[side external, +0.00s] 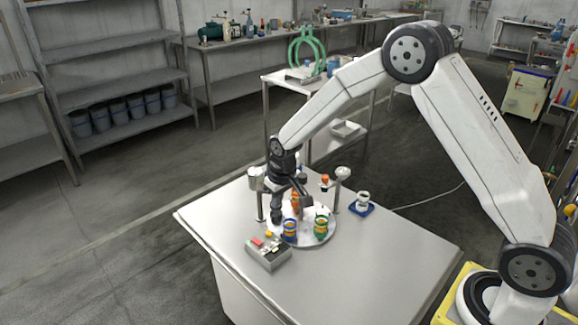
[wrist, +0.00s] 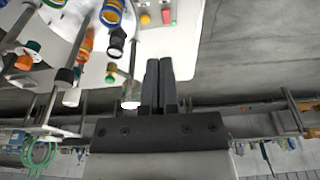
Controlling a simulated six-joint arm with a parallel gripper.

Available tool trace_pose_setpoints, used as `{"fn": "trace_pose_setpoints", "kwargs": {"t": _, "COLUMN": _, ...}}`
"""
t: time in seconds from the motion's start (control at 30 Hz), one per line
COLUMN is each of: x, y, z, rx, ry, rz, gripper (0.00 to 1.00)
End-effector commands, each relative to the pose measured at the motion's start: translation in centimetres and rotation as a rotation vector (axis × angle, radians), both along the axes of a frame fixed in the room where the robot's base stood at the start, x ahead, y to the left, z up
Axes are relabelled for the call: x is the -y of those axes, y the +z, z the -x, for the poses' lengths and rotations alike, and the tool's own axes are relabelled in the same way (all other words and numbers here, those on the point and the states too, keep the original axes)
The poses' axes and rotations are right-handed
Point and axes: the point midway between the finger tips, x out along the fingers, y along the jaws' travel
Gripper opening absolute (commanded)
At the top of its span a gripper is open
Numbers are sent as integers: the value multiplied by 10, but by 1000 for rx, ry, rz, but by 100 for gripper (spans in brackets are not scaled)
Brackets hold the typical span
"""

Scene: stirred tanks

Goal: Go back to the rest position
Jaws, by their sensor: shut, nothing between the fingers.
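My gripper (side external: 277,217) is over the left part of the white table in the side view, pointing down near the left edge of the round white plate. In the wrist view my gripper's two dark fingers (wrist: 159,64) lie side by side, shut, with nothing held. A blue tank with yellow bands (side external: 290,230) and a green one (side external: 321,227) stand on the round plate (side external: 306,241). An orange tank (side external: 295,201) is partly hidden behind my gripper. The blue tank also shows in the wrist view (wrist: 111,12). I cannot tell whether the gripper touches anything.
A grey control box (side external: 268,253) with red and yellow buttons sits at the table's front left. Upright posts, one with a white knob (side external: 343,172), stand around the plate. A cup on a blue base (side external: 362,204) is to the right. The table's right side (side external: 400,265) is clear.

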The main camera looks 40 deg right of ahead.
Motion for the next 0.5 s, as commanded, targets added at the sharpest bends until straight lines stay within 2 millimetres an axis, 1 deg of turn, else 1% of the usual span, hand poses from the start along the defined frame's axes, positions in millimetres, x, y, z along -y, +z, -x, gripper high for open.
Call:
{"fn": "trace_pose_setpoints", "kwargs": {"t": 0.03, "x": 1, "y": 9, "z": 11, "rx": 5, "ry": -1, "rz": 0, "gripper": 0}}
{"fn": "trace_pose_setpoints", "kwargs": {"t": 0.2, "x": 3, "y": 30, "z": 48, "rx": 15, "ry": -1, "rz": 0, "gripper": 0}}
{"fn": "trace_pose_setpoints", "kwargs": {"t": 0.37, "x": 5, "y": 46, "z": 87, "rx": 23, "ry": -1, "rz": 0, "gripper": 0}}
{"fn": "trace_pose_setpoints", "kwargs": {"t": 0.5, "x": 6, "y": 56, "z": 123, "rx": 31, "ry": -2, "rz": 0, "gripper": 0}}
